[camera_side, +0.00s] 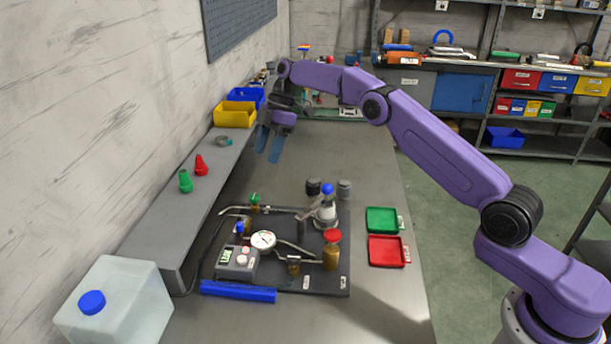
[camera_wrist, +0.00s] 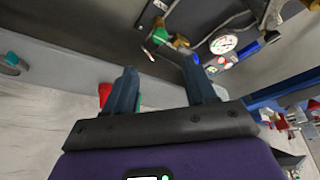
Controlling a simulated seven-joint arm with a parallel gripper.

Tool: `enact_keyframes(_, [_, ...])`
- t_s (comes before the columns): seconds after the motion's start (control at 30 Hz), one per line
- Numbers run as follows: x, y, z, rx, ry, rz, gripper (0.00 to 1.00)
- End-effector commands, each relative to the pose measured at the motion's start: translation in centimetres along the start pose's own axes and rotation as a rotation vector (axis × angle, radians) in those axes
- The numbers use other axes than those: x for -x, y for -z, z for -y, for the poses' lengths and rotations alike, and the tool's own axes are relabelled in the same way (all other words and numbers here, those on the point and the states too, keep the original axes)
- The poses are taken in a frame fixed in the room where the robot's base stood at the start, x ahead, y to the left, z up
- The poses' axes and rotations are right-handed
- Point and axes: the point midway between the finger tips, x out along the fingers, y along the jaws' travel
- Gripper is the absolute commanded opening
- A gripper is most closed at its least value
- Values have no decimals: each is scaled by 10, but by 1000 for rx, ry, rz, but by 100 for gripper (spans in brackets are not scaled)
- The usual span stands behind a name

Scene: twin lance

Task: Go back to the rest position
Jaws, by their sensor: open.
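My gripper (camera_side: 268,143) is open and empty. In the side view it hangs above the far left part of the grey table (camera_side: 365,165), near the shelf ledge along the wall, with its fingers pointing down. In the wrist view the two dark fingers of my gripper (camera_wrist: 160,85) stand apart with nothing between their tips. The board (camera_side: 320,277) with pipes, a gauge (camera_side: 263,240) and bottles lies well in front of it on the table, apart from the gripper.
A grey ledge (camera_side: 175,215) along the wall holds a red piece (camera_side: 201,165), a green piece (camera_side: 185,181) and a yellow bin (camera_side: 235,114). Green (camera_side: 382,220) and red (camera_side: 387,251) trays lie right of the board. A jug (camera_side: 115,305) stands front left. The table's far middle is clear.

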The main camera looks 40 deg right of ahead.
Motion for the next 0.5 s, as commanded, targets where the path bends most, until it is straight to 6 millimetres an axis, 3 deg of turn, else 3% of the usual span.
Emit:
enact_keyframes(0.13, [1, 7, 4, -9, 5, 6, 56])
enact_keyframes(0.27, [6, 31, 21, -45, 21, 29, 56])
enact_keyframes(0.5, [16, 82, 88, -157, 48, 106, 56])
